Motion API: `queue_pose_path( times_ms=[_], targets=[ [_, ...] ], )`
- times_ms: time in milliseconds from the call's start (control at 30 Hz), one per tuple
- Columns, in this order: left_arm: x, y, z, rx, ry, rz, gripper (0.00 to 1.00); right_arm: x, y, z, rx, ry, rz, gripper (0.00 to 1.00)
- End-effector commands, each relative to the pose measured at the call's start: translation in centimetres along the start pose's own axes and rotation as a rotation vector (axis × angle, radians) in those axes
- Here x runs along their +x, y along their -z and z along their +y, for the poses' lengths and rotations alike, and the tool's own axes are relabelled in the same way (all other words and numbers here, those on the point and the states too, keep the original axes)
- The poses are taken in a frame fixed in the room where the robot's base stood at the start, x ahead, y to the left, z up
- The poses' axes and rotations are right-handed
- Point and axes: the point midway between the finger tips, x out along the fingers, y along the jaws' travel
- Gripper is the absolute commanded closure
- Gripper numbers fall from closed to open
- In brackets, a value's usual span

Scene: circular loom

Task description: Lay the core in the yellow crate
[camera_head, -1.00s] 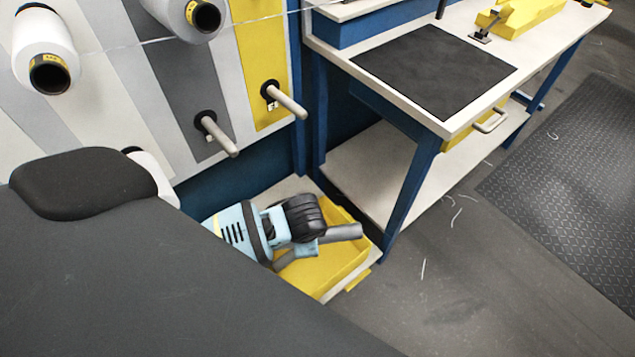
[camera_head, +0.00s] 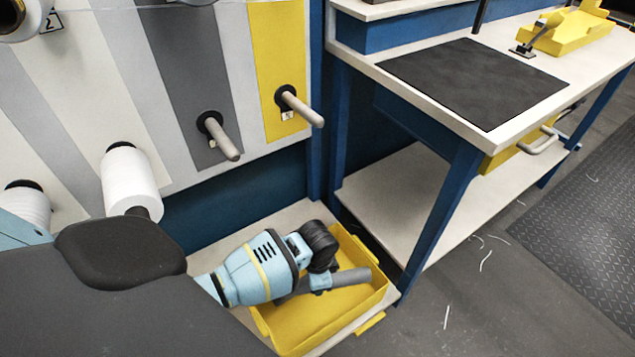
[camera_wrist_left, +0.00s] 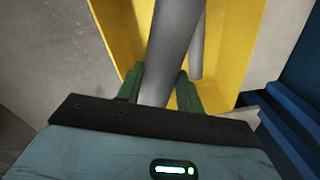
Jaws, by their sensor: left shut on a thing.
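My left gripper (camera_head: 318,281) reaches over the yellow crate (camera_head: 307,335), shut on the grey cylindrical core (camera_head: 350,277). The core is tilted and its free end points right, near the crate's right wall. In the left wrist view the green fingers (camera_wrist_left: 160,88) clasp the core (camera_wrist_left: 172,40), with the yellow crate (camera_wrist_left: 120,30) behind it. I cannot tell whether the core touches the crate. A second grey tube-like shape (camera_wrist_left: 197,55) shows beyond the core there; I cannot tell how it lies. My right gripper is not in view.
The crate stands on a pale low shelf (camera_head: 285,220) below a striped panel with two empty pegs (camera_head: 222,138) and a white spool (camera_head: 130,180). A blue-legged workbench (camera_head: 445,190) stands close on the right. Open floor (camera_head: 470,300) lies in front of it.

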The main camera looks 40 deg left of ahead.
Motion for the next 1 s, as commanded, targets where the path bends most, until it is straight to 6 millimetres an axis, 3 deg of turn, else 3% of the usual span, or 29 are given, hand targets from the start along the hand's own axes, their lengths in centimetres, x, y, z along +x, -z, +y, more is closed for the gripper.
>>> queue_pose_path(
  times_ms=[567,1000],
  targets=[
    [4.5,-0.1,0.2,0.001,0.000,-0.003,1.00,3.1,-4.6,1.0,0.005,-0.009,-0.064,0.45],
    [8.7,-0.1,0.3,0.001,0.000,-0.004,1.00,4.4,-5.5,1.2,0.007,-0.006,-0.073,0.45]
  ],
)
